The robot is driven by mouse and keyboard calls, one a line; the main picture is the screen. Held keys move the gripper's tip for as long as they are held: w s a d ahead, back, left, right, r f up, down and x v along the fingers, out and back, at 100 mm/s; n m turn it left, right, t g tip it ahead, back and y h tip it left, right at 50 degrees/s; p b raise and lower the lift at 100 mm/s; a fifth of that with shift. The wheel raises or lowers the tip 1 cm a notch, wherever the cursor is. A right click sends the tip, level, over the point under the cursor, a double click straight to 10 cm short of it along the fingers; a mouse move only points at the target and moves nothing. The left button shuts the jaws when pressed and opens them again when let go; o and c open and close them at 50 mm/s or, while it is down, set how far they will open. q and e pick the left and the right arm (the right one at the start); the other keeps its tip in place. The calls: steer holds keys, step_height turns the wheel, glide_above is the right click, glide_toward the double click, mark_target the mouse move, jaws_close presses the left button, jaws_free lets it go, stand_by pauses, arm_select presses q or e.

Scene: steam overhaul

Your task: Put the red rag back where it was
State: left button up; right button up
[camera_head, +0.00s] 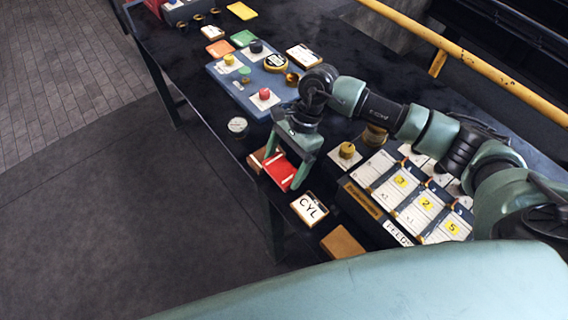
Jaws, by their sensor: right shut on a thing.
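The red rag (280,171) is a small, flat red piece with a pale stripe, near the front edge of the dark table. My right gripper (284,170) reaches down from above with a finger on either side of the rag and is shut on it. A brown block (256,160) shows just left of the rag, partly hidden by the gripper. I cannot tell whether the rag touches the table or the block. My left gripper is not in view.
A blue panel (235,88) with knobs and a round gauge (238,126) lie left of the gripper. A yellow rail (470,58) runs behind.

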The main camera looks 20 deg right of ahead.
steer(key=shift+f, duration=0.25)
steer(key=o, duration=1.3)
steer(key=shift+r, duration=0.1)
steer(key=shift+o, duration=0.2)
steer(key=shift+r+p, duration=0.35)
steer(key=shift+r, duration=0.05)
steer(key=shift+r+p, duration=0.4)
steer(key=shift+p, duration=0.2)
steer(key=shift+w+d+r+b, duration=0.25)
steer(key=shift+d+r+b, duration=0.2)
steer(key=shift+b, duration=0.45)
steer(key=b+v, duration=0.2)
steer(key=v, duration=0.8)
steer(key=shift+r, duration=0.15)
steer(key=shift+s+a, duration=0.1)
steer(key=shift+s, duration=0.1)
